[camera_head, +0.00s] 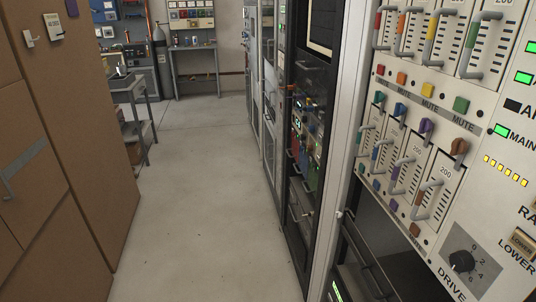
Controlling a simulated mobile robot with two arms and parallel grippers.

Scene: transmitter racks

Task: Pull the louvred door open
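I cannot make out a louvred door for certain in the head view. A row of racks runs along the right side. A dark open-fronted rack (310,130) with handles and small lights stands in the middle of the row. Narrow grey cabinet fronts (268,95) stand farther back, seen at a steep angle, so any slats on them are too small to tell. Neither of my grippers is in view.
A close control panel (480,150) with several slider handles and coloured buttons fills the right side. Brown cabinets (60,140) stand at the left. The grey floor (205,200) between them is clear. A shelf table (130,95), a gas cylinder (161,60) and a workbench (195,48) stand at the back.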

